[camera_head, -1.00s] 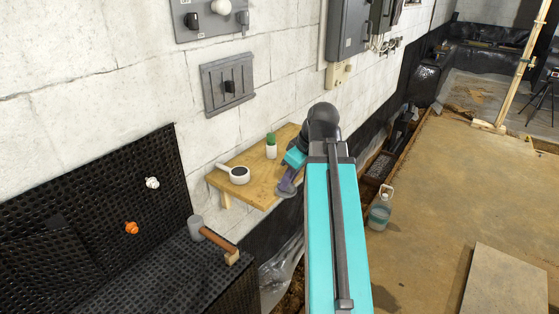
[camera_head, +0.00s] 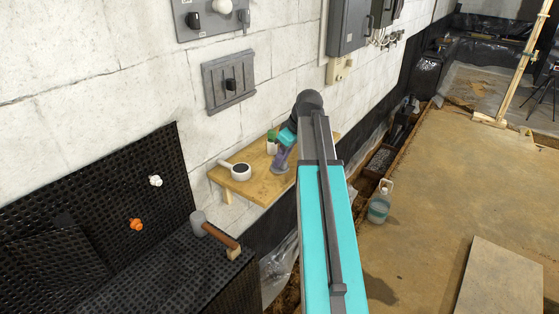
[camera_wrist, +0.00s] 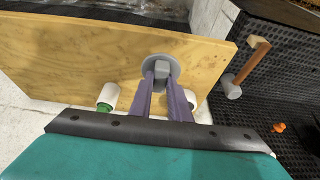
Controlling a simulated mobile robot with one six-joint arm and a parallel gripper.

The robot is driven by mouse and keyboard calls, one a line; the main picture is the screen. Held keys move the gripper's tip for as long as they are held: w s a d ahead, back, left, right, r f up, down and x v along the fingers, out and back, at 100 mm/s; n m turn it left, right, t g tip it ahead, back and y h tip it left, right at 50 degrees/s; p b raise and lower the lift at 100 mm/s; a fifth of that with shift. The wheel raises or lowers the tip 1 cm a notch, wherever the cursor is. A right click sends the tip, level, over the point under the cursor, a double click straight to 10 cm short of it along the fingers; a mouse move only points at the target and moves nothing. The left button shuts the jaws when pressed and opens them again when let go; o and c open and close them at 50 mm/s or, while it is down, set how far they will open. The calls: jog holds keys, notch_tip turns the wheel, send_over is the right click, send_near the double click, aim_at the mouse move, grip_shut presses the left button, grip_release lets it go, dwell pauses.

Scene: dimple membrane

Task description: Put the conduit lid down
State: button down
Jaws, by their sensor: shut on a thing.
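The conduit lid (camera_wrist: 160,64) is a grey round piece with a raised grip block. In the wrist view my gripper (camera_wrist: 158,80) has its two purple fingers shut on that block. The lid is over the wooden shelf (camera_wrist: 75,50), close to its surface; I cannot tell whether it touches. In the head view my gripper (camera_head: 280,158) is at the shelf (camera_head: 262,188), and the grey lid (camera_head: 280,168) shows at the fingertips, right of the white round handled item. My arm hides the shelf's right part.
A white handled item (camera_head: 239,172) and a green-topped white bottle (camera_head: 271,143) stand on the shelf. A mallet (camera_head: 215,235) lies on the black perforated bench (camera_head: 150,270). A jug (camera_head: 380,203) stands on the floor.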

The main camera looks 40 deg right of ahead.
jog(key=shift+w+d+f, duration=0.1)
jog(key=shift+w+d, duration=0.15)
jog(key=shift+w, duration=0.25)
jog(key=shift+w+d, duration=0.2)
jog(key=shift+w, duration=0.25)
jog(key=shift+w+d+p, duration=0.3)
jog(key=shift+w+p, duration=0.1)
jog(key=shift+w, duration=0.3)
jog(key=shift+s+f, duration=0.15)
jog(key=shift+f, duration=0.3)
jog(key=shift+f+p, duration=0.65)
jog(key=shift+f, duration=0.7)
jog(key=shift+f, duration=0.15)
jog(key=c, duration=1.7)
grip_release()
jog(key=shift+o, duration=0.2)
